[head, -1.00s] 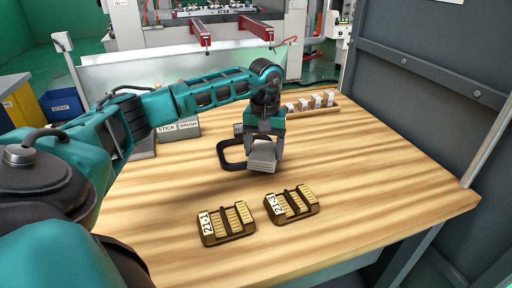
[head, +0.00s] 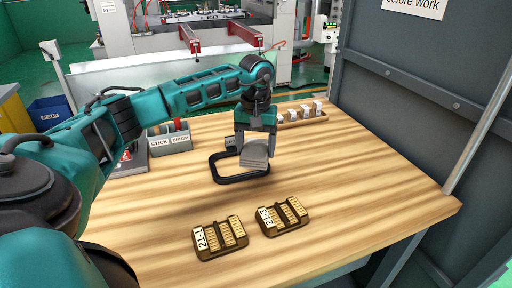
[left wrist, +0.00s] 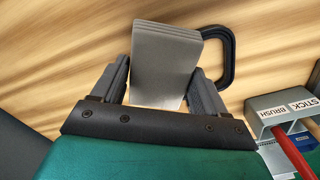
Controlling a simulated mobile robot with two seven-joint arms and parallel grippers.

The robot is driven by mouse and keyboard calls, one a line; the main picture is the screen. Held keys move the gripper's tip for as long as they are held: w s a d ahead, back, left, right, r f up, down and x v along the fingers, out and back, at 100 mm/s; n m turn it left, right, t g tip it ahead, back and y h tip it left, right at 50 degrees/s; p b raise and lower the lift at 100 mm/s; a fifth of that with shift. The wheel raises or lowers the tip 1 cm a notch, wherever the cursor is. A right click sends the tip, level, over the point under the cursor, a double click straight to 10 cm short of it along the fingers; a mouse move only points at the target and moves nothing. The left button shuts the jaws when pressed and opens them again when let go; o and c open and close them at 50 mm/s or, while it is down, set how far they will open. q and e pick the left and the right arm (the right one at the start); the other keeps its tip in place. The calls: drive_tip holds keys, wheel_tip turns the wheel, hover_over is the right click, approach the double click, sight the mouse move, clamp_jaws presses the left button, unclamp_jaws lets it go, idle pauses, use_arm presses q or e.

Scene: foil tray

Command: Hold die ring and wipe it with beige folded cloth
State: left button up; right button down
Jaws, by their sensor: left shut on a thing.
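My left gripper (head: 257,146) is shut on the folded cloth (head: 254,156), a greyish-beige layered pad. In the left wrist view the cloth (left wrist: 165,65) sits between the two fingers. The die ring, a black rounded-square frame (head: 242,180), lies on the table below the cloth. The cloth overlaps its back right part in the head view. In the left wrist view part of the ring (left wrist: 231,58) shows to the right of the cloth, the rest hidden behind it. I cannot tell whether cloth and ring touch. My right gripper is not in view.
Two brown slotted blocks (head: 221,259) (head: 269,232) lie nearer on the wooden table (head: 360,190). A grey bin labelled STICK and BRUSH (head: 170,145) stands behind left. A rack of small white blocks (head: 302,123) is at the back. The table's right side is clear.

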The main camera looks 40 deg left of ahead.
use_arm(q)
drive_tip(key=shift+r, duration=0.5)
drive_tip(key=shift+r+p, duration=1.3)
drive_tip(key=shift+r, duration=0.3)
drive_tip(key=shift+f, duration=0.1)
